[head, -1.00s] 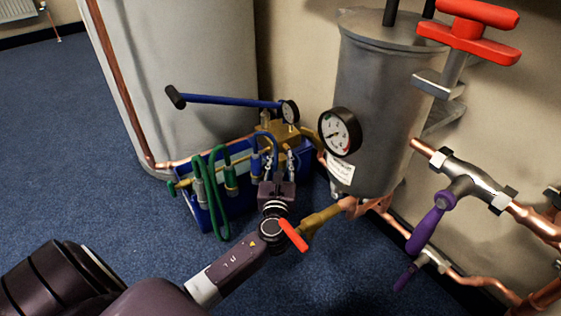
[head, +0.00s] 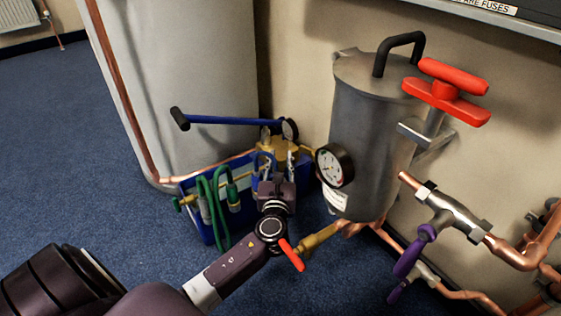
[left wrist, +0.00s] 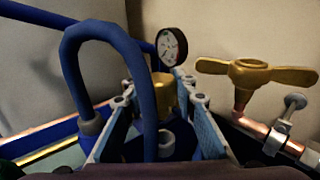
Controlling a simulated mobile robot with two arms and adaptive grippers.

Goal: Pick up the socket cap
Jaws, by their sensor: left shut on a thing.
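In the head view my left gripper (head: 276,165) points away from me, over the blue tray (head: 225,226); the cap is too small and covered to make out there. A blue hose loop (left wrist: 152,90) passes in front of the fingers in the left wrist view. My right gripper is not in view.
Green hoses (head: 208,205) and a pump with a blue lever (head: 235,121) crowd the tray. A grey tank with a gauge (head: 335,165), a red handle (head: 446,95) and copper pipes with a purple-lever valve (head: 450,212) stand at right. Blue carpet (head: 70,160) is clear at left.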

